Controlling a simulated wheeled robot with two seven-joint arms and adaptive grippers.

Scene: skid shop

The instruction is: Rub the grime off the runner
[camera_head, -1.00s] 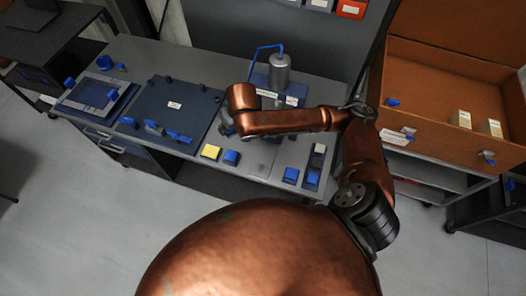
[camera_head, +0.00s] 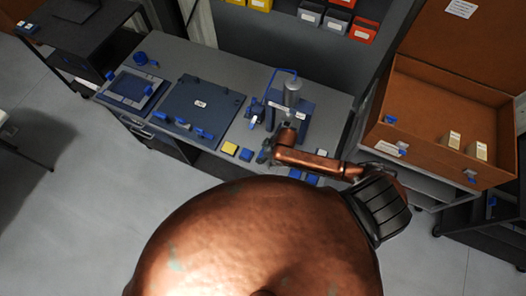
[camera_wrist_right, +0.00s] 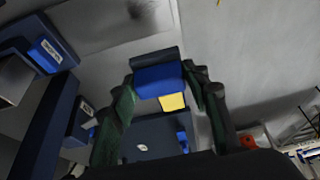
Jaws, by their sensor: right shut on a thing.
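My right gripper (camera_head: 264,153) is low over the bench's front edge, next to the small blocks. In the right wrist view its fingers stand on both sides of a blue block (camera_wrist_right: 158,80) with a dark grey face, and it is shut on it. A blue block (camera_head: 246,154) shows by the fingertips in the head view, beside a yellow block (camera_head: 230,148). The yellow block also shows beyond the fingers in the wrist view (camera_wrist_right: 172,101). A grey metal surface with a dark smudge (camera_wrist_right: 110,18) lies at the wrist view's top; I cannot tell if it is the runner.
A dark labelled plate (camera_head: 203,104) with blue clamps lies left on the bench (camera_head: 185,53). A blue fixture with a metal cylinder (camera_head: 292,92) stands behind the gripper. More blue blocks (camera_head: 312,179) lie right, partly behind my arm. An open brown case (camera_head: 430,150) stands further right.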

